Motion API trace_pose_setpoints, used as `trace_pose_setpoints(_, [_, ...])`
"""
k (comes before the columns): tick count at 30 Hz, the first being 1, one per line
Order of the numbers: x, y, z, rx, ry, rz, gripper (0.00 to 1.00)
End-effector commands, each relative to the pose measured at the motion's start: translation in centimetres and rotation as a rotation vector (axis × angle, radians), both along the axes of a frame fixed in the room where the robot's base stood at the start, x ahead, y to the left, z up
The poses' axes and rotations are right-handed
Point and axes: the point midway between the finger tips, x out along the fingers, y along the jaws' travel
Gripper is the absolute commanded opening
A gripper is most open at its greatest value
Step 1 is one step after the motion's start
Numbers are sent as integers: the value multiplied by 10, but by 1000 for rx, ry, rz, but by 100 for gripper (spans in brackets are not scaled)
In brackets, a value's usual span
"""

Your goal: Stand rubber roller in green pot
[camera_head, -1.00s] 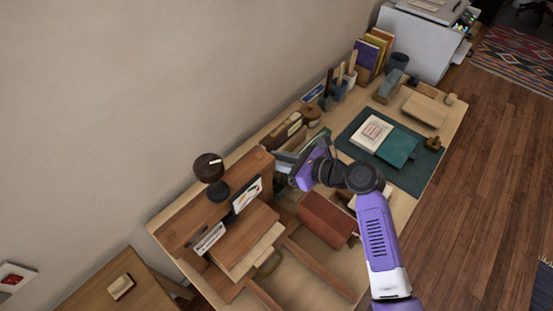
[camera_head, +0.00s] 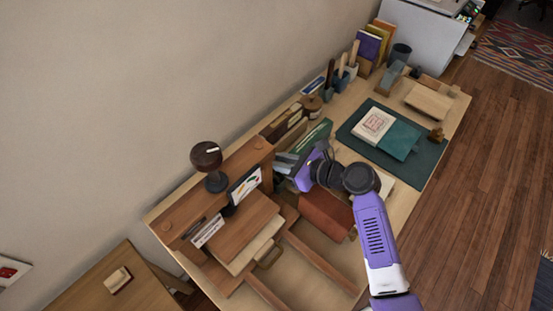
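My gripper (camera_head: 284,168) is at the end of the purple arm, over the middle of the desk beside a wooden organiser. Its fingers are small and partly hidden, so I cannot tell whether they are open or hold anything. Several small pots with upright handled tools stand against the wall at the back. I cannot tell for sure which is the green pot. I cannot make out the rubber roller; it may be hidden or too small.
A dark green mat (camera_head: 432,160) carries a pale book (camera_head: 373,126) and a teal book (camera_head: 399,141). A red-brown box (camera_head: 327,214) lies below my gripper. A wooden riser (camera_head: 172,222) holds a dark round-topped stand (camera_head: 207,157). Upright books (camera_head: 367,47) stand at the back.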

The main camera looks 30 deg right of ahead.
Motion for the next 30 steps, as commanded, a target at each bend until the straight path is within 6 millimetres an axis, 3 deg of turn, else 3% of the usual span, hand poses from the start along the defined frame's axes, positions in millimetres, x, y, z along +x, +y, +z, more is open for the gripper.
trace_pose_setpoints(3, [0,0,0,0,0,0,0])
trace_pose_setpoints(4, [0,0,0,0,0,0,20])
trace_pose_setpoints(8, [0,0,0,0,0,0,43])
trace_pose_setpoints(17, [-3,0,1,1,2,2,43])
trace_pose_setpoints(30, [-51,-33,24,0,-1,-3,43])
